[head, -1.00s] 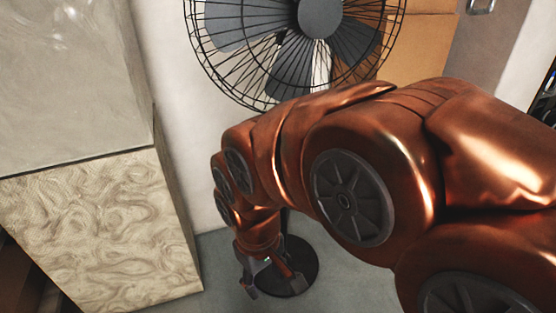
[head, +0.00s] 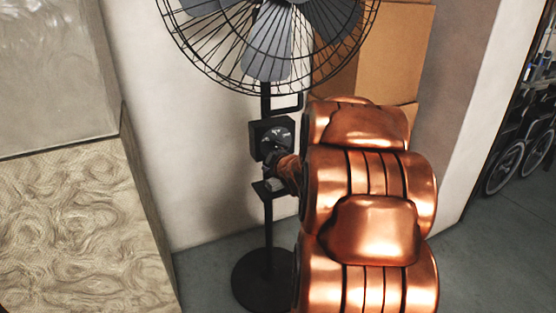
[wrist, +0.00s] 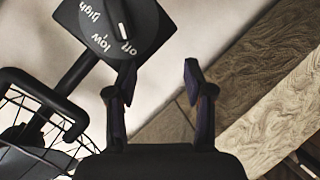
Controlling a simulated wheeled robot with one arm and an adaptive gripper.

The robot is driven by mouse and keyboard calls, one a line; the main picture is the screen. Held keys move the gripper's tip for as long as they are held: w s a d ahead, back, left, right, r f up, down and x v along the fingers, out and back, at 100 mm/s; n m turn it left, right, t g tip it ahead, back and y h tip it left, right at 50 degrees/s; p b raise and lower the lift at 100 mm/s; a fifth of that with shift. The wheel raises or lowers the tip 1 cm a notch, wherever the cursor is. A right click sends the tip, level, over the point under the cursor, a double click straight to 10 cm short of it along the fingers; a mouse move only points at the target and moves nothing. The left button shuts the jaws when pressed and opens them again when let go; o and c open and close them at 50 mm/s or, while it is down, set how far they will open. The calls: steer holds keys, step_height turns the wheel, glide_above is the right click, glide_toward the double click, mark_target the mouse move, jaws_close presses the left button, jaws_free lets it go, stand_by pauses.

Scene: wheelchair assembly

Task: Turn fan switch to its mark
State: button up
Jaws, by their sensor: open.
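The black pedestal fan (head: 268,55) stands against the wall in the head view. Its switch box (head: 257,138) is on the pole below the cage, with a round dial. In the wrist view the fan switch (wrist: 122,22) is at the upper left, labelled high, low and off. The white line on its knob seems to point toward off. My gripper (wrist: 160,68) is open and empty. Its left fingertip overlaps the dial's lower edge in the picture; touching cannot be told. The knob is not between the fingers. In the head view my arm partly covers the area beside the box.
A patterned pale cabinet (head: 75,220) stands at the left. Cardboard boxes (head: 385,50) are behind the fan at the right. The fan's round base (head: 255,282) is on the floor. Wheelchairs (head: 525,150) show beyond an opening at the far right.

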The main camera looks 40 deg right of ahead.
mark_target(278, 146)
steer(key=shift+w+d+f+n+t+b, duration=0.2)
steer(key=shift+w+d+n+t+b, duration=0.4)
steer(key=shift+w+d, duration=0.65)
steer(key=shift+w+d+f+n+t+b, duration=0.25)
steer(key=shift+w+d+t+b, duration=0.55)
steer(key=shift+d, duration=0.8)
steer(key=shift+w+d+f+n+t+b, duration=0.15)
steer(key=shift+w+d+n+t+b, duration=0.55)
steer(key=shift+w+d, duration=0.6)
steer(key=shift+s+d+m, duration=0.15)
steer(key=shift+s+m, duration=0.05)
steer(key=shift+m, duration=0.05)
jaws_close()
